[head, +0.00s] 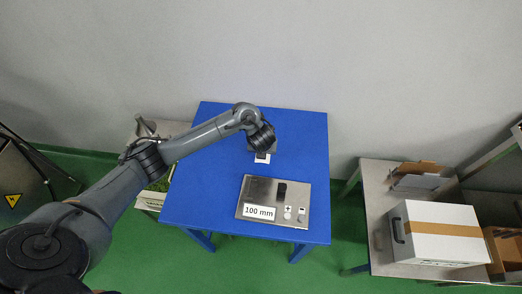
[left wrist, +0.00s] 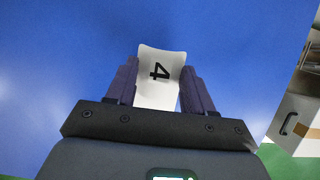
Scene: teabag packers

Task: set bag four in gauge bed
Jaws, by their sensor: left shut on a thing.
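Bag four is a white packet marked with a black 4 (left wrist: 158,58). In the left wrist view it sits between the two dark fingers of my left gripper (left wrist: 160,85), which is shut on it. In the head view the gripper (head: 262,152) is over the far part of the blue table, with the white lower edge of the bag (head: 262,161) showing under it. The metal gauge plate (head: 248,192), labelled "100 mm", lies on the table nearer the front, apart from the bag. It carries a dark block (head: 281,189). My right gripper is not in view.
The blue table (head: 200,195) is bare around the plate. A side table (head: 380,210) at right bears a white carton with a brown band (head: 440,218) and an open cardboard box (head: 415,178).

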